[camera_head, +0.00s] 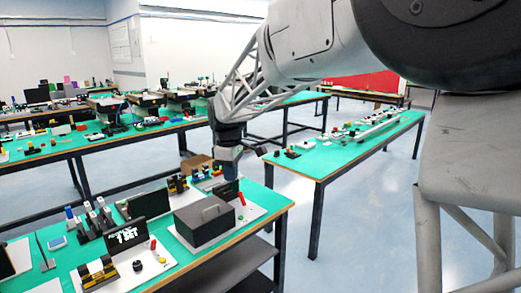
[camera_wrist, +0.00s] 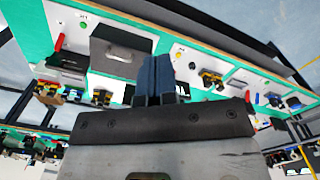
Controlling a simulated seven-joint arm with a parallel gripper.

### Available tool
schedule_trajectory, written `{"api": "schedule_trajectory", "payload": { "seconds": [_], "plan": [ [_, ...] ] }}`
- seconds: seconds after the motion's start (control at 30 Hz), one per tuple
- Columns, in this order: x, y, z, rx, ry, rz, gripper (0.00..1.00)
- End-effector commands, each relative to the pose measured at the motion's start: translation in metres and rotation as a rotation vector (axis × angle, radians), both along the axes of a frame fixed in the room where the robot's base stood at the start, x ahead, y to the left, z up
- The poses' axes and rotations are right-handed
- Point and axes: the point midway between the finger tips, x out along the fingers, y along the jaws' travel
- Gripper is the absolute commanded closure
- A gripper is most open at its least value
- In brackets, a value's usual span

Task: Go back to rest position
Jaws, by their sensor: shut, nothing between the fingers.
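My gripper (camera_head: 230,172) hangs over the far right part of the near green table (camera_head: 270,207) in the head view, beside a dark box with a handle (camera_head: 205,222). In the wrist view, my gripper's two blue fingers (camera_wrist: 155,72) are together with nothing between them. The dark box (camera_wrist: 122,50) shows just to the left of the fingers in that view. The fingertips appear above the table and apart from the box, though the exact height is hard to tell.
A black sign panel (camera_head: 126,237), a red part (camera_head: 241,199) and several small fixtures stand on the near table. Another green table (camera_head: 325,165) with a conveyor is at the right. Blue-grey floor (camera_head: 365,225) lies open between the tables.

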Motion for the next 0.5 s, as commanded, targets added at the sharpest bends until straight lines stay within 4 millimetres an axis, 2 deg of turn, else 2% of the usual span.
{"api": "schedule_trajectory", "payload": {
  "seconds": [0.1,0.5],
  "plan": [
    [-0.023,-0.029,0.008,0.007,-0.015,-0.089,1.00],
    [-0.102,-0.112,0.021,0.033,-0.063,-0.385,1.00]
  ]
}}
